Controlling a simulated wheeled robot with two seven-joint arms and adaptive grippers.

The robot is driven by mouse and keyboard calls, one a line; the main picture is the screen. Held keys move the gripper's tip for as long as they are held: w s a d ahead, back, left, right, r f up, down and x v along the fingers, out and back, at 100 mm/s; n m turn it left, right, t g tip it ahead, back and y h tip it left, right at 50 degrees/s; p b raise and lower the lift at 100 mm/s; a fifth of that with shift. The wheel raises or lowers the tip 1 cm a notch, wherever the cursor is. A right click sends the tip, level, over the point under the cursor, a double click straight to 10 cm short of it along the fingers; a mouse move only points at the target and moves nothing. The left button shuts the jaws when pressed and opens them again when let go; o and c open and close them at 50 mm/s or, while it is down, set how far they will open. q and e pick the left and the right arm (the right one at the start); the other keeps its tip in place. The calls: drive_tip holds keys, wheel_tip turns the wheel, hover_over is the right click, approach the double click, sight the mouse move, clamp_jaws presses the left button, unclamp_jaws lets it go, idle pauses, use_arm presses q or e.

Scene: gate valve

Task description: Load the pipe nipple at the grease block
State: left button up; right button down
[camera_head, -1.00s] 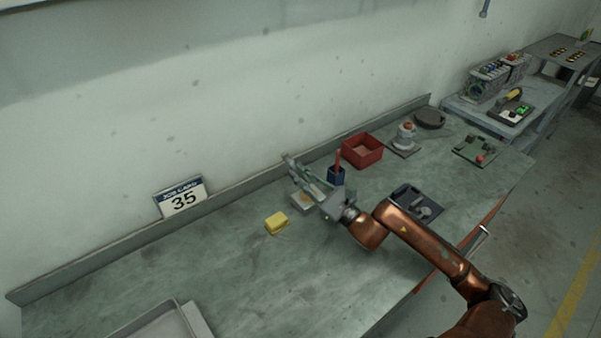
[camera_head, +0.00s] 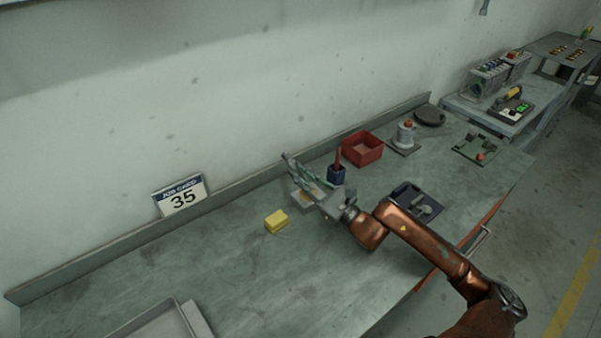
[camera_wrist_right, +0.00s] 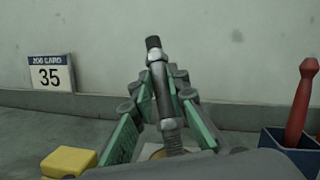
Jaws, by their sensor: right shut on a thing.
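My right gripper (camera_head: 291,166) reaches in over the bench, its fingers pointing toward the back wall. In the right wrist view its green-padded fingers (camera_wrist_right: 161,80) are shut on a dark, rod-like piece with bright metal bands and a threaded part, which looks like the pipe nipple (camera_wrist_right: 153,43). It sticks up past the fingertips, nearly upright in that view. A pale block with a yellowish top, likely the grease block (camera_head: 309,202), lies below the fingers and is partly hidden by them. I cannot tell whether the nipple touches it. My left gripper is not in view.
A yellow block (camera_head: 276,222) lies left of the gripper. A blue holder (camera_head: 336,176) with a red-handled tool stands close on the right. The bench is clear at left centre.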

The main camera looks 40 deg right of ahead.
sight(293, 160)
use_arm(q)
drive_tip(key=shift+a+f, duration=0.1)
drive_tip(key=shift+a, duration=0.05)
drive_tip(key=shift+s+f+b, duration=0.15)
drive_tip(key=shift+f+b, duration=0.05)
drive_tip(key=shift+b, duration=0.1)
use_arm(e)
drive_tip(key=shift+f, duration=0.4)
idle(0.3)
